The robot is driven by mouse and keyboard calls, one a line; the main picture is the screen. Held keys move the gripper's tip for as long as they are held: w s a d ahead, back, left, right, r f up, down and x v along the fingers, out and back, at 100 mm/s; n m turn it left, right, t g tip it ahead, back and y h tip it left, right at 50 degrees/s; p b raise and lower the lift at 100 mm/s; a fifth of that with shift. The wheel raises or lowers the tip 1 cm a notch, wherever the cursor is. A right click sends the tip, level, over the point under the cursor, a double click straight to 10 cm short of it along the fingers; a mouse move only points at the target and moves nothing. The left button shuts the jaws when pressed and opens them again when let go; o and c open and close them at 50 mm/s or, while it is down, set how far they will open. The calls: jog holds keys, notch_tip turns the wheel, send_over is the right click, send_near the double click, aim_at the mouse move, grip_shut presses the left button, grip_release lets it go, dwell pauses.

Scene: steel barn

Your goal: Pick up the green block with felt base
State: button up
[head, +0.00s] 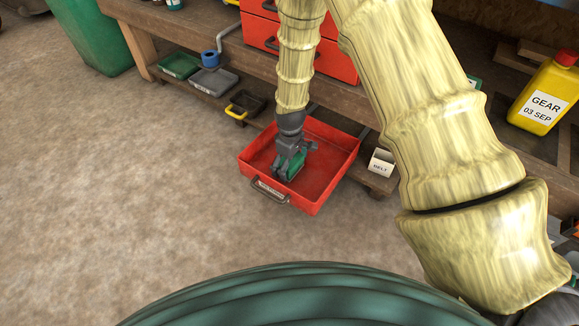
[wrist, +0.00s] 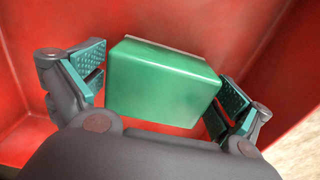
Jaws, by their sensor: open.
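The green block (wrist: 160,85) lies inside the red drawer or tray (head: 330,185), with a thin pale layer along its far edge in the wrist view. In the head view the green block (head: 293,165) is partly hidden by my gripper (head: 290,170). In the wrist view my gripper (wrist: 163,95) is open, with one finger on each side of the block. The left finger pad is close to the block's left side, and the right pad is close to its lower right corner. I cannot tell whether either pad touches it.
The red walls of the tray stand around my gripper. A small white box labelled BELT (head: 381,163) is right of the tray. Small bins (head: 213,82) sit on the low shelf to the left. A yellow jug (head: 546,95) stands far right. The floor (head: 130,190) at left is clear.

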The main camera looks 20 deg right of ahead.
jog(key=c, duration=1.1)
jog(key=shift+o, duration=0.2)
jog(key=shift+r, duration=0.1)
notch_tip(320, 180, up, 10)
jog(key=p, duration=0.6)
